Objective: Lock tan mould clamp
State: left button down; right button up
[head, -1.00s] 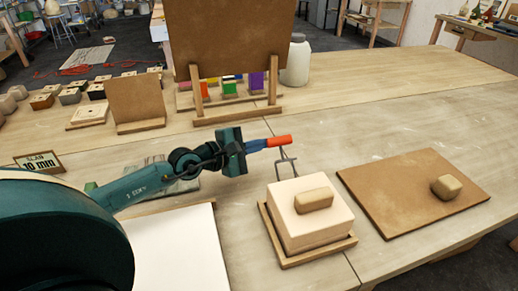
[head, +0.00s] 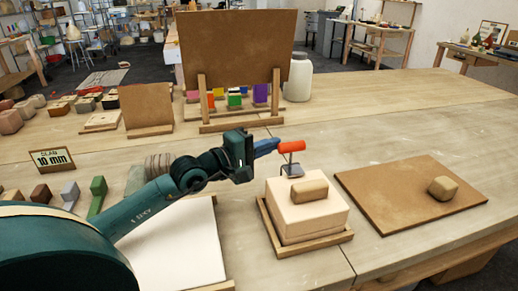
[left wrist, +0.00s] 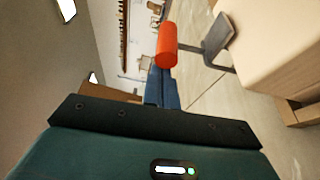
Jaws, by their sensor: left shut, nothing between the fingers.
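The tan mould (head: 307,215) is a pale block with a small rounded brown block (head: 309,190) on top. It sits in a shallow wooden tray (head: 310,244). The clamp has an orange handle (head: 291,146) and a grey metal plate (head: 293,170), seen at the mould's top back edge; I cannot tell whether the plate presses on it. My left gripper (head: 274,147) is shut and empty, its blue fingertips against or just beside the handle's left end. The left wrist view shows the handle (left wrist: 166,45) just beyond the blue fingers (left wrist: 162,88). My right gripper is out of view.
A brown board (head: 405,195) with a small rounded block (head: 442,187) lies to the right. A pale slab (head: 175,247) lies at left under my arm. An upright panel (head: 236,45) and a white jar (head: 298,78) stand behind. The table right of the jar is clear.

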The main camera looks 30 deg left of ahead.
pick_arm(q)
jog(key=shift+s+d+r, duration=0.1)
jog(key=shift+s+d, duration=0.1)
jog(key=shift+d, duration=0.1)
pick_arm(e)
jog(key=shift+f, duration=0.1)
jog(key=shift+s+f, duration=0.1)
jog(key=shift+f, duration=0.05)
pick_arm(q)
jog(key=shift+s, duration=0.1)
jog(key=b+v, duration=0.5)
jog(key=v, duration=0.8)
jog(key=shift+b, duration=0.4)
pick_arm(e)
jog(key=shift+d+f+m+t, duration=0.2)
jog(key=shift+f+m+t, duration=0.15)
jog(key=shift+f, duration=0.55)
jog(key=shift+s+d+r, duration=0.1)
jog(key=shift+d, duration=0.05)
